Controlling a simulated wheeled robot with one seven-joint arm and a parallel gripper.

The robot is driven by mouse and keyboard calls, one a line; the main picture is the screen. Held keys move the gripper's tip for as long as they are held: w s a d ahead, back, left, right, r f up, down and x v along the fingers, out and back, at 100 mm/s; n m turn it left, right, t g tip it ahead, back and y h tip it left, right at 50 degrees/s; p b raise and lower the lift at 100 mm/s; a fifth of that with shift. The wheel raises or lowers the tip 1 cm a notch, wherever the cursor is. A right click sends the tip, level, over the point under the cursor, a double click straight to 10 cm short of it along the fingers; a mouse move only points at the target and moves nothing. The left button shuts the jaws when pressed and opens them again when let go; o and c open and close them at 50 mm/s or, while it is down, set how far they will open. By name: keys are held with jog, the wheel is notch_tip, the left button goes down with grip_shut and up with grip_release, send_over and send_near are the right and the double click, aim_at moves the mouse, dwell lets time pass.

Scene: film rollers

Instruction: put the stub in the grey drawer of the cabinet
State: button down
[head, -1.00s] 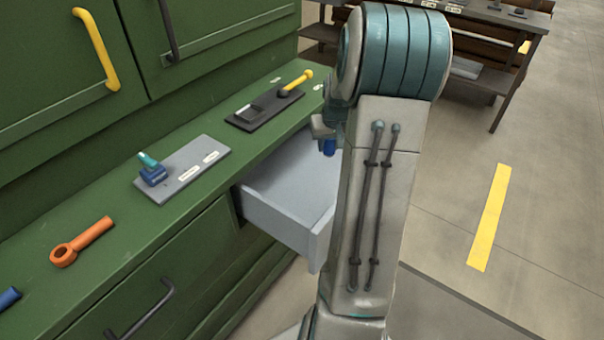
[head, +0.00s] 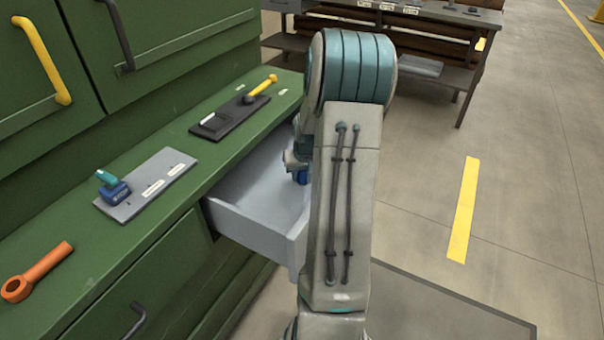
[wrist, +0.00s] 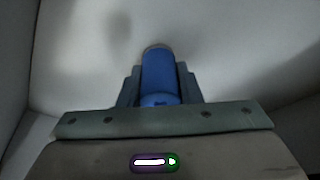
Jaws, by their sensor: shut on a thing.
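The stub is a short blue cylinder (wrist: 159,78), shut between the fingers of my gripper (wrist: 160,88) in the wrist view. In the head view a bit of the blue stub (head: 301,177) shows below my gripper (head: 296,160), partly hidden by my arm. The grey drawer (head: 250,222) of the green cabinet (head: 150,262) is pulled open, and my gripper is over or inside its right part. The wrist view shows pale drawer surfaces (wrist: 245,60) around the stub. I cannot tell whether the stub touches the drawer floor.
On the green counter lie an orange ring-ended tool (head: 38,270), a grey plate (head: 150,187) with a blue and teal piece (head: 113,187), and a black tray (head: 228,118) with a yellow-headed tool (head: 262,86). A workbench (head: 420,50) stands behind. Open floor lies to the right.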

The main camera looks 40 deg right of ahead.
jog(key=shift+r, duration=0.15)
jog(key=c, duration=1)
grip_release()
jog(key=shift+c, duration=0.2)
jog(key=p+v, duration=0.2)
jog(key=v, duration=0.9)
jog(key=s+a+r+n, duration=0.1)
jog(key=s+a+r, duration=0.15)
jog(key=a, duration=0.65)
jog(key=s+a+r+n, duration=0.1)
jog(key=s+a+r, duration=0.15)
jog(key=a, duration=0.55)
jog(key=s+a+r+n+g+y, duration=0.1)
jog(key=s+a+n, duration=0.1)
jog(key=s+a, duration=0.9)
jog(key=shift+a, duration=0.3)
